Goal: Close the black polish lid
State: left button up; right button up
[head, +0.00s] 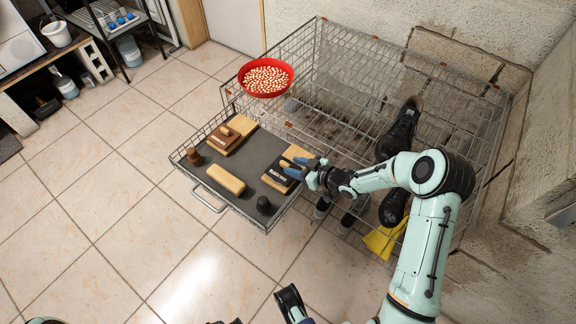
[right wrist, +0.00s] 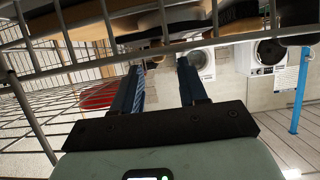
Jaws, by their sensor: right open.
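A wire drawer with a grey mat (head: 240,168) is pulled out of the wire rack. On its right side lies a dark polish box (head: 277,180) with wood-coloured parts beside it. My right gripper (head: 299,167) is over its upper right end, partly hiding it. I cannot tell whether they touch or how its lid stands. The blue fingers are apart, with nothing held between them in the right wrist view (right wrist: 160,80). A small black jar (head: 263,206) stands at the drawer's front right corner.
The drawer also holds a brown jar (head: 195,157), a pale block (head: 226,179) and a brown box (head: 228,136). A red bowl (head: 243,84) sits on the wire rack (head: 340,62). Black shoes (head: 398,132) are on the right. The tiled floor (head: 110,200) is open on the left.

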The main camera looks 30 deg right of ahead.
aim_at(284, 164)
pick_arm(q)
jog(key=shift+w+a+f+b, duration=0.35)
jog(key=shift+w+f, duration=0.15)
jog(key=shift+w, duration=0.25)
pick_arm(e)
jog(key=shift+x, duration=1.65)
grip_shut()
jog(key=shift+s+a, duration=0.1)
jog(key=shift+a, duration=0.15)
jog(key=shift+s+a+p, duration=0.15)
jog(key=shift+a+p, duration=0.2)
jog(key=shift+p, duration=0.05)
jog(key=shift+a, duration=0.15)
grip_release()
pick_arm(q)
jog(key=shift+s+a+r, duration=0.15)
jog(key=shift+s+r, duration=0.15)
jog(key=shift+s, duration=0.25)
